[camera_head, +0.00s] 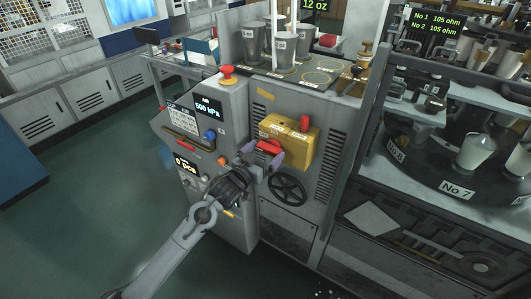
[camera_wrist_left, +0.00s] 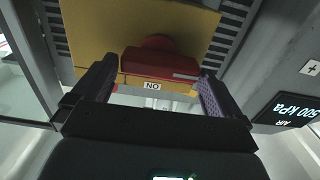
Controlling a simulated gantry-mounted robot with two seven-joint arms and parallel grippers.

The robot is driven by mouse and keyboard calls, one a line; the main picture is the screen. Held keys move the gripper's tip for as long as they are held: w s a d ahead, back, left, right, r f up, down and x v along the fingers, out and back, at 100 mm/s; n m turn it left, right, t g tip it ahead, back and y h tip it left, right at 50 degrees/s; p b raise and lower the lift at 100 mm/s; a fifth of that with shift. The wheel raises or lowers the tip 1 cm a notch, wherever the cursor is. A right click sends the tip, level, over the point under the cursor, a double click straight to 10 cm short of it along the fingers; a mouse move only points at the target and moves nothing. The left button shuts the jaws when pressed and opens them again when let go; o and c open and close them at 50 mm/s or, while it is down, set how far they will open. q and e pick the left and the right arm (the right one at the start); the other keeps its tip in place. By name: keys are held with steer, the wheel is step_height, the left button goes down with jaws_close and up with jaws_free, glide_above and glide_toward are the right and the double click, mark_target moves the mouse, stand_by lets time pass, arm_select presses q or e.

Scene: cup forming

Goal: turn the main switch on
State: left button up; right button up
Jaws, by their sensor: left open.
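The main switch is a yellow box (camera_head: 301,140) with a red handle (camera_head: 269,147) on the front of the grey machine cabinet. My left gripper (camera_head: 262,153) is at the handle with its jaws apart. In the left wrist view, the red handle (camera_wrist_left: 160,62) lies between the two fingers of the left gripper (camera_wrist_left: 155,80), against the yellow plate (camera_wrist_left: 85,30). The right gripper is not in view.
A black handwheel (camera_head: 288,190) sits just below the switch. A red mushroom button (camera_head: 227,74), a pressure display (camera_head: 208,107) and small buttons are to the left. Cup stacks (camera_head: 284,45) stand on top. A turret (camera_head: 455,190) is at the right. The green floor (camera_head: 85,215) is open.

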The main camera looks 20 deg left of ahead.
arm_select(q)
steer(key=shift+w+d, duration=0.1)
steer(key=shift+w, duration=0.3)
steer(key=c, duration=0.7)
steer(key=shift+c, duration=0.2)
